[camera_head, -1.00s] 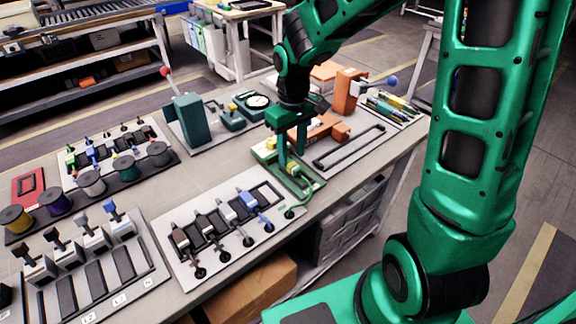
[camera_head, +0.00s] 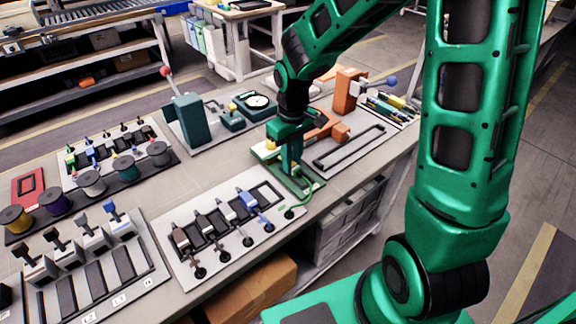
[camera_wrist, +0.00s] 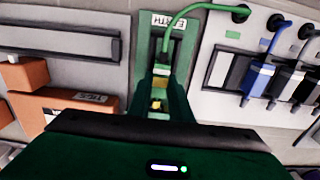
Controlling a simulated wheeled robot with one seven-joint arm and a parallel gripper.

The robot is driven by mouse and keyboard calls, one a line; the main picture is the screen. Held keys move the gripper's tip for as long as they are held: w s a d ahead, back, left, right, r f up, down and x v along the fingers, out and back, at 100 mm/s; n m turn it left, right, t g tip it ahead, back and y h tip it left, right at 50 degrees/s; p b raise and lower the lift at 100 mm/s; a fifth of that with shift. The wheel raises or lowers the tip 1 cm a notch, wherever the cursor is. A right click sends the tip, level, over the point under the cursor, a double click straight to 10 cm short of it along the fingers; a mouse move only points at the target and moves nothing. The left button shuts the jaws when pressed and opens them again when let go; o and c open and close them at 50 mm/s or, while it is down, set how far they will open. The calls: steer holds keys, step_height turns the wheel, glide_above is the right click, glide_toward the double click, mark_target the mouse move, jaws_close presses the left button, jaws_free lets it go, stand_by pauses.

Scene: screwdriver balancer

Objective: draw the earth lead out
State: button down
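The green earth lead runs from a socket (camera_wrist: 240,12) on the light panel over to a narrow green board (camera_wrist: 143,42) with an upside-down EARTH label (camera_wrist: 175,20). Its cable (camera_wrist: 190,10) ends in a pale-and-yellow plug (camera_wrist: 162,72) on that board. In the head view the green board (camera_head: 310,183) lies at the table's front right. My gripper (camera_head: 290,170) points down over it. In the wrist view my gripper (camera_wrist: 162,82) has its fingers on either side of the plug. Whether they press on it is not clear, and the body hides part of the view.
A blue lead (camera_wrist: 258,78) and darker leads sit on the light panel (camera_head: 180,262) beside the green board. An orange block (camera_wrist: 25,80) and a black-framed slot (camera_wrist: 65,42) are on the other side. A teal block (camera_head: 187,120) stands further back.

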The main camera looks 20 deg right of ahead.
steer(key=shift+s+d, duration=0.2)
steer(key=shift+s, duration=0.45)
steer(key=shift+s+d, duration=0.2)
steer(key=shift+s, duration=0.4)
stand_by(0.3)
steer(key=c, duration=1.6)
jaws_free()
steer(key=shift+r, duration=0.1)
steer(key=shift+r, duration=3.45)
